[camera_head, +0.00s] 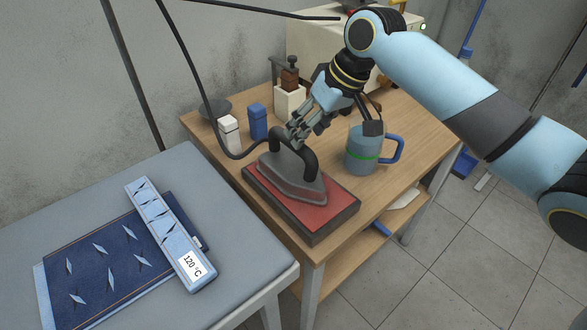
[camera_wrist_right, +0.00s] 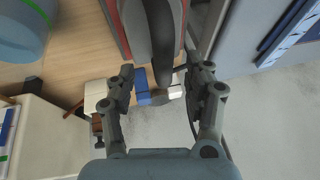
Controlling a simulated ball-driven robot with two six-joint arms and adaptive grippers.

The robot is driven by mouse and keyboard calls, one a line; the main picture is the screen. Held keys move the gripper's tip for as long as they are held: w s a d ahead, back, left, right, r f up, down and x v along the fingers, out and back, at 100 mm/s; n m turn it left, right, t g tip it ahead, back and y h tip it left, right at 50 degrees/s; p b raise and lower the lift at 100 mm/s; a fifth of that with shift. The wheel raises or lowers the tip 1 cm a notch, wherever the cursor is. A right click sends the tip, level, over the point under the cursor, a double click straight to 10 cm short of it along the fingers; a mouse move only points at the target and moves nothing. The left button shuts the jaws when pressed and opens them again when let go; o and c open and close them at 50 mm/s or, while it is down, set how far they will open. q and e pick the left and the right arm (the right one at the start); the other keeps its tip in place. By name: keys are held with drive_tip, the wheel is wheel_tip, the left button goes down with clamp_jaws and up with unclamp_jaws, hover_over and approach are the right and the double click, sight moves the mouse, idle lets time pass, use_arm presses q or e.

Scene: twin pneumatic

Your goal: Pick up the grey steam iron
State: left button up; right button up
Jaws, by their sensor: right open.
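The grey steam iron (camera_head: 292,178) rests on a red pad in a dark tray (camera_head: 310,218) on the wooden table, its black cord running up to the left. My right gripper (camera_head: 297,138) is at the back of the iron's dark handle, seemingly just above it. In the right wrist view the gripper (camera_wrist_right: 158,84) is open, with the iron's dark handle (camera_wrist_right: 162,35) reaching between or beyond the fingertips. Whether the fingers touch it I cannot tell. My left gripper is not in view.
A blue-grey mug (camera_head: 361,152) stands right of the iron. A white box (camera_head: 229,133), a blue box (camera_head: 258,122) and a stamp-like tool (camera_head: 290,92) stand behind. A grey table (camera_head: 235,190) at left holds a dark blue cloth (camera_head: 95,265) and a "120 °C" strip (camera_head: 160,225).

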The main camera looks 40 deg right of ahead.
hover_over(296, 162)
drive_tip(key=a, duration=0.1)
drive_tip(key=f, duration=0.5)
drive_tip(key=shift+s+f, duration=0.15)
drive_tip(key=shift+s, duration=0.15)
clamp_jaws()
drive_tip(key=shift+w, duration=0.15)
